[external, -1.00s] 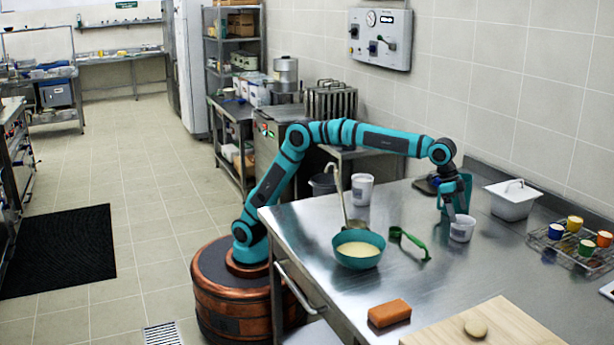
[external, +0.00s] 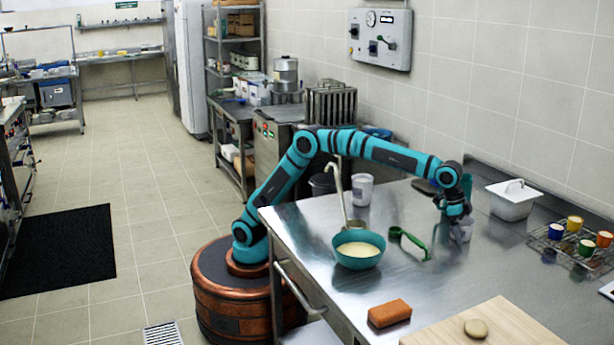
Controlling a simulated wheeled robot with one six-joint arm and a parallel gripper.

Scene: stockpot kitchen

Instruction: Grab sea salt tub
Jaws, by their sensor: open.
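A second, larger white tub (external: 362,190) stands farther left near the table's back edge. The labels are too small to read, so I cannot tell by text which is sea salt.
A teal bowl (external: 359,249) with a pale filling and a ladle (external: 342,195) are left of my gripper. A green utensil (external: 412,241) lies between. A lidded white container (external: 512,200) and a wire rack (external: 573,248) with small cups stand right. An orange block (external: 389,313) is in front.

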